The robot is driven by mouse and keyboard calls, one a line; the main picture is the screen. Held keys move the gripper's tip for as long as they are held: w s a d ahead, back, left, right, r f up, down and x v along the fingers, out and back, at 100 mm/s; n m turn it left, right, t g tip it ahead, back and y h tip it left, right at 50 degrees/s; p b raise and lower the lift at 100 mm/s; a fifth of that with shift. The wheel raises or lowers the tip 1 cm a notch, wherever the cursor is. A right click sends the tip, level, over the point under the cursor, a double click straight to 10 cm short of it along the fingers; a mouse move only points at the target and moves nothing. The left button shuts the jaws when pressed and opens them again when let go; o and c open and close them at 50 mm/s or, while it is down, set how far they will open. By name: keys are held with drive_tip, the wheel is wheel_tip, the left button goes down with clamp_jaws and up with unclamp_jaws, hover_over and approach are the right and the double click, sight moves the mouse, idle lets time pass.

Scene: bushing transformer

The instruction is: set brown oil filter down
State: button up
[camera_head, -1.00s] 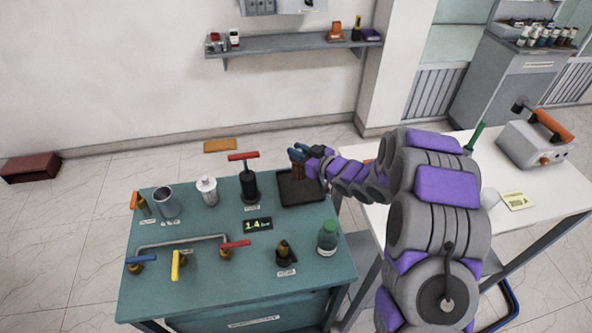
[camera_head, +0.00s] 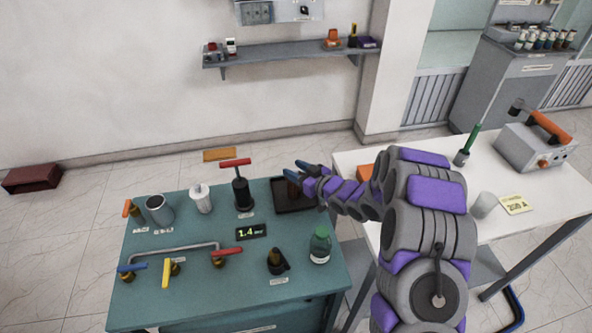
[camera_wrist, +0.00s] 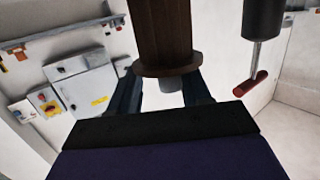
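The brown oil filter (camera_head: 292,189) stands at the black tray (camera_head: 281,208) at the back right of the teal bench. In the wrist view the brown filter (camera_wrist: 163,35), with its round flange and grey stub, fills the top middle. My gripper (camera_head: 302,168) is at the filter, with its blue fingers spread and reaching past it. In the wrist view the dark fingers lie on either side of the stub, apart from each other. The filter's base contact with the tray is partly hidden by my arm.
A black pump with a red T-handle (camera_head: 236,163) stands just left of the tray. A white canister (camera_head: 201,199), a grey cup (camera_head: 159,210), a green-capped bottle (camera_head: 320,246) and valves with coloured handles share the bench (camera_head: 190,285). A white table (camera_head: 520,185) stands right.

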drive_tip(key=shift+a, duration=0.75)
drive_tip(key=shift+s, duration=0.25)
drive_tip(key=p+v, duration=0.2)
drive_tip(key=v, duration=0.9)
drive_tip(key=shift+d, duration=0.15)
